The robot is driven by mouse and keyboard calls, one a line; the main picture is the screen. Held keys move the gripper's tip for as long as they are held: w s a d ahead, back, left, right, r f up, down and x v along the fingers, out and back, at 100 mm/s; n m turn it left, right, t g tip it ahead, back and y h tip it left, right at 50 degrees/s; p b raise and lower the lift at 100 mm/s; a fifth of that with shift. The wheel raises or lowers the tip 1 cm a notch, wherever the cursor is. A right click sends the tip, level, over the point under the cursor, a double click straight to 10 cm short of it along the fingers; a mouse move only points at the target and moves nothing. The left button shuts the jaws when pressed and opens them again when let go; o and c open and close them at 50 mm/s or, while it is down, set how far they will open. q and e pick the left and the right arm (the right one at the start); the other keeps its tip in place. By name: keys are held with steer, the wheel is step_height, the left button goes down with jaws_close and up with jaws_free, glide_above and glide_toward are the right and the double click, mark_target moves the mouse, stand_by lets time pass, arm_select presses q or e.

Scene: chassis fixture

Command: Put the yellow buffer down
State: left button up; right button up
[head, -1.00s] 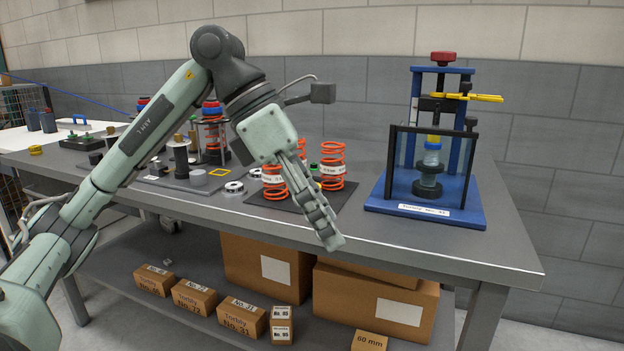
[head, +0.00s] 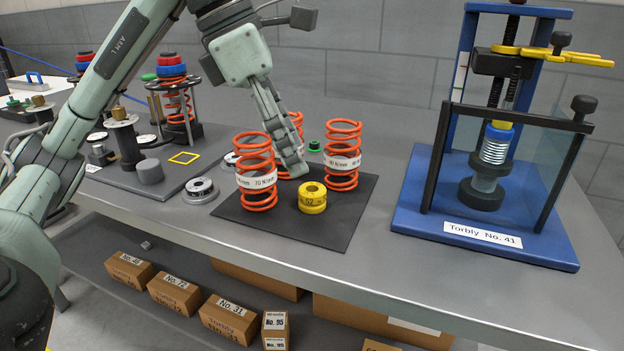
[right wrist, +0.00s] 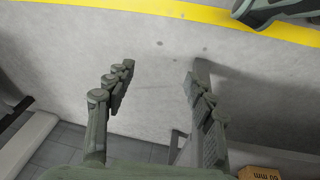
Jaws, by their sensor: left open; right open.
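The yellow buffer (head: 312,198), a short ring with a centre hole and a number on its side, stands upright on the black mat (head: 340,229). It sits between and in front of the orange springs. My left gripper (head: 292,168) points down just behind and left of the buffer, among the springs. It is open, seen nearly side-on, and I see a small space between it and the buffer. In the right wrist view my right gripper (right wrist: 160,90) is open and empty above the grey floor.
Orange springs (head: 343,155) stand close around my left gripper, one at left (head: 256,172). A grey ring (head: 200,191) lies left of the mat. A blue press stand (head: 414,209) is at right. Bare table lies between mat and press.

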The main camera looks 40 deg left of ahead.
mark_target(310, 183)
arm_select(q)
steer(key=x, duration=0.5)
steer(key=a+x, duration=0.1)
steer(key=x, duration=0.1)
steer(key=shift+w+d+f+b, duration=0.2)
steer(key=shift+w+f+b, duration=0.15)
steer(key=shift+f, duration=0.1)
arm_select(e)
steer(key=shift+w+a+r, duration=0.2)
steer(key=shift+w+r, duration=0.25)
steer(key=shift+r, duration=0.35)
arm_select(q)
steer(key=shift+c, duration=0.5)
steer(key=c, duration=1.1)
steer(key=shift+r, duration=0.2)
